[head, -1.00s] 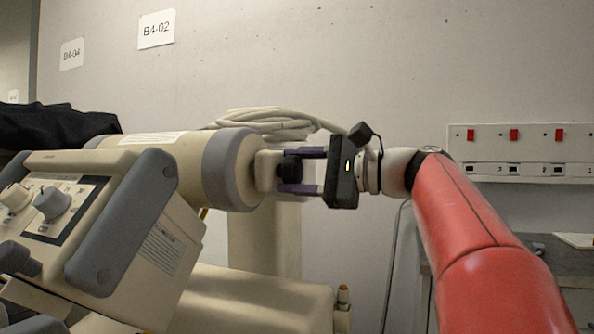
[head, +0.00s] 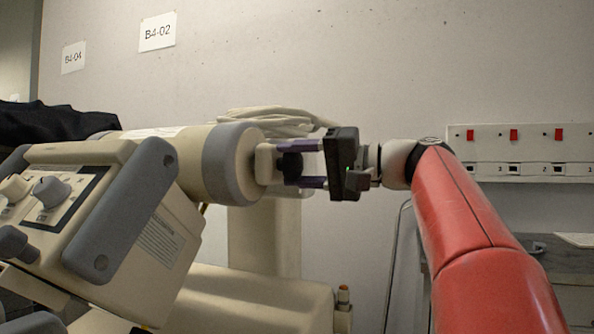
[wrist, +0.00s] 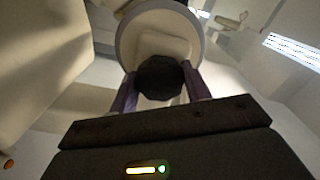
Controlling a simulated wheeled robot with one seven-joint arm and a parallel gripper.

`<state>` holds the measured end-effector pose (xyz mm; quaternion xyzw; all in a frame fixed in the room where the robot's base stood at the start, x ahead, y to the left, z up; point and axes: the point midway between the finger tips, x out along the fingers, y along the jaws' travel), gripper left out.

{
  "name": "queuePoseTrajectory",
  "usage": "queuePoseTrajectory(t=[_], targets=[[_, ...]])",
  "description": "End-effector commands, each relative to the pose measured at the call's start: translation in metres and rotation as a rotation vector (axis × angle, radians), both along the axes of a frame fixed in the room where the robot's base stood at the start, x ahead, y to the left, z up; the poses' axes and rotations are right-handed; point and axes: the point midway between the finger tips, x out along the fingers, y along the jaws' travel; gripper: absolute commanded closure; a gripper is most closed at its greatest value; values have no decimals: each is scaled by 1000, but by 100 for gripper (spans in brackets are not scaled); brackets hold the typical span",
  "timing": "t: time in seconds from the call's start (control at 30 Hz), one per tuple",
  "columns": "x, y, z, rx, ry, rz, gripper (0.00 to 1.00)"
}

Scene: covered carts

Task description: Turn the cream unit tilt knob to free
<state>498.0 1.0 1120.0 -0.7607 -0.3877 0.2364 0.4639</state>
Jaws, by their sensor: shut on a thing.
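The cream unit (head: 188,170) has a cylindrical body with a grey end ring, left of centre in the head view. A dark tilt knob (head: 291,167) sticks out from a cream bracket on its right end. My gripper (head: 307,166) is shut on the knob, with one purple finger above it and one below. In the wrist view the black lobed knob (wrist: 160,78) sits between the two purple fingers (wrist: 160,90), in front of the cream bracket and round grey rim. No marking for free or locked can be read.
A control panel (head: 60,205) with grey and cream knobs and thick grey handles stands at the left. Coiled cable (head: 275,121) lies behind the unit. A wall socket strip (head: 520,150) with red switches is at the right.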

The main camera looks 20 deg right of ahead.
Motion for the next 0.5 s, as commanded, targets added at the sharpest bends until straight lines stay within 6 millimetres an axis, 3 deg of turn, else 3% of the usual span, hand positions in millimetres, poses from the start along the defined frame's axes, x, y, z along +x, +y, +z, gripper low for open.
queuePoseTrajectory(t=[0.5], targets=[[1,-1,-3,-173,-230,1,75]])
